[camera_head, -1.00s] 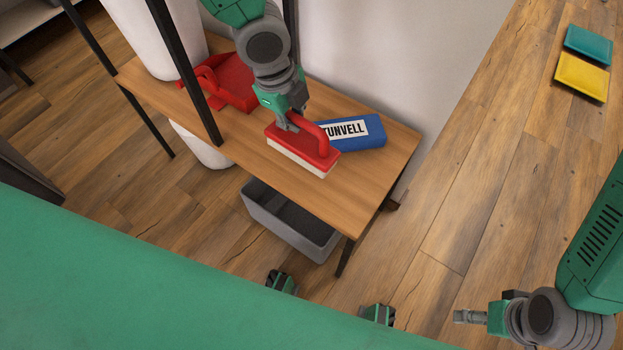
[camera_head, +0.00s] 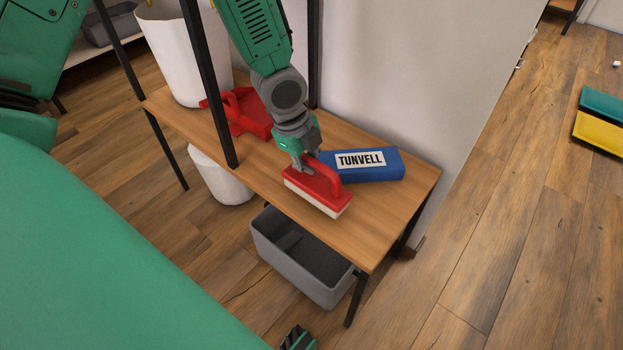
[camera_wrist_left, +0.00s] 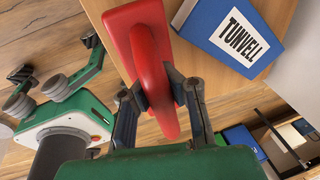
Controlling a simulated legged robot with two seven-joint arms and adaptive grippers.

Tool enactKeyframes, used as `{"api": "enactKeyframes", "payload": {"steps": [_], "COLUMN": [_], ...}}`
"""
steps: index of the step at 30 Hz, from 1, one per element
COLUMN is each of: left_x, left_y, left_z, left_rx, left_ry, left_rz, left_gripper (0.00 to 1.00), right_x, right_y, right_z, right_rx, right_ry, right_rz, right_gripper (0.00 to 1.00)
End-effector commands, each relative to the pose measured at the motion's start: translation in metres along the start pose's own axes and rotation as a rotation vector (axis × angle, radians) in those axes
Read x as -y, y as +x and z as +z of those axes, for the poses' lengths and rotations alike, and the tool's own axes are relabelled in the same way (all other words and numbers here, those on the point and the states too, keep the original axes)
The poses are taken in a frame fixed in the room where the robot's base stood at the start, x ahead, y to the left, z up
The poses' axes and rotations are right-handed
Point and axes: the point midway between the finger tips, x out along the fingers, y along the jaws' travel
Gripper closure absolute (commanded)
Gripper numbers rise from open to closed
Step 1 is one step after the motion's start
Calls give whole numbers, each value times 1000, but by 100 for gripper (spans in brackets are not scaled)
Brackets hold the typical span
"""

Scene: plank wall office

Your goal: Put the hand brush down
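The hand brush (camera_head: 318,184) has a red body, a looped red handle and pale bristles pointing down. It is over the wooden table top (camera_head: 378,222), right at its surface or just above; I cannot tell if the bristles touch. My left gripper (camera_head: 306,166) comes from above and is shut on the brush handle. In the left wrist view the red handle (camera_wrist_left: 152,65) runs between both fingers (camera_wrist_left: 159,92), which press against its sides.
A blue box marked TUNVELL (camera_head: 364,166) lies just behind the brush. A red dustpan (camera_head: 246,112) lies further left, by a black post (camera_head: 209,85) and a white bin (camera_head: 180,55). A grey crate (camera_head: 300,268) stands below. The table's right end is clear.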

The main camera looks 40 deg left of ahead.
Motion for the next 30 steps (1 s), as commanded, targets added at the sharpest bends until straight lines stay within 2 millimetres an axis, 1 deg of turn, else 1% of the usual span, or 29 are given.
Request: {"api": "enactKeyframes", "payload": {"steps": [3,6,13,16,17,18,19,27,30], "left_x": [-4,-6,-6,-6,-6,-6,-6,-6,-6], "left_y": [20,31,29,31,31,31,31,31,26], "left_z": [2,4,3,4,4,4,4,4,3], "left_rx": [1,0,0,0,0,0,0,0,0], "left_ry": [1,2,2,2,2,2,2,1,1], "left_rz": [1,1,-1,0,0,0,0,0,0], "left_gripper": [100,100,100,100,91,77,74,74,74], "right_x": [0,0,0,0,0,0,0,0,0], "right_y": [11,16,14,15,15,15,15,15,12], "right_z": [0,1,1,1,1,1,1,1,1], "right_rx": [0,0,0,0,0,0,0,0,0], "right_ry": [0,0,0,0,0,0,0,0,0], "right_rz": [0,0,0,0,0,0,0,0,0], "right_gripper": [28,28,28,28,28,28,28,28,28]}}
